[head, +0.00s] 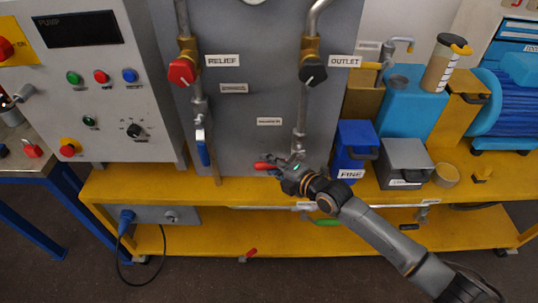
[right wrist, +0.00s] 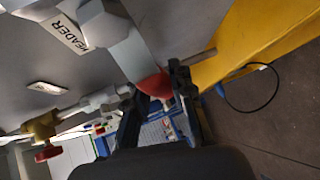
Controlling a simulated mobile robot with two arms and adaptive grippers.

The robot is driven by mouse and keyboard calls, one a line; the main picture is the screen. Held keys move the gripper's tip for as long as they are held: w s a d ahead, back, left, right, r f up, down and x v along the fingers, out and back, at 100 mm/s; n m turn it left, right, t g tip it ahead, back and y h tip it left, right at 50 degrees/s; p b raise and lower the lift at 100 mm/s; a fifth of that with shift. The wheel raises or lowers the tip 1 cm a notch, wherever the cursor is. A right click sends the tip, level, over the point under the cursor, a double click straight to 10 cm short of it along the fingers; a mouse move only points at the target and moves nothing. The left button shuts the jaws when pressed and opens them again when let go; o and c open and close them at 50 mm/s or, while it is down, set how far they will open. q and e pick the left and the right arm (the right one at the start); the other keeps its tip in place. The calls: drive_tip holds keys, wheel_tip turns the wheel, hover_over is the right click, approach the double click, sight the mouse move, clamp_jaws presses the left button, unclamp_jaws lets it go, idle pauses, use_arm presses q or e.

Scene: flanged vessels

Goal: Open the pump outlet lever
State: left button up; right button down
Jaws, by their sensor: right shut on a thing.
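A red-ended lever (head: 265,165) sticks out to the left at the foot of the pipe below the outlet valve. My right gripper (head: 283,169) is at this lever, its arm coming in from the lower right. In the right wrist view the red handle (right wrist: 155,86) sits between the two dark fingers of my right gripper (right wrist: 158,90), which are shut on it. The black knob (head: 312,72) beside the OUTLET label (head: 345,61) is on the pipe above. Whether the held lever is the pump outlet one cannot be read from a label. My left gripper is not in view.
A red knob (head: 182,72) sits by the RELIEF label, with a blue lever (head: 203,152) below it. A control panel (head: 95,80) stands left. A blue FINE bin (head: 355,140) and a grey box (head: 405,162) stand close to my right arm on the yellow bench (head: 240,215).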

drive_tip(key=d+f+n+g+h+p, duration=0.1)
drive_tip(key=d+f+n+h+p, duration=0.5)
drive_tip(key=h+p, duration=0.6)
drive_tip(key=shift+d+f+n+g+p, duration=0.4)
drive_tip(key=shift+d+p, duration=0.15)
drive_tip(key=shift+d, duration=0.85)
drive_tip(key=c, duration=1.1)
unclamp_jaws()
drive_tip(key=v, duration=1.2)
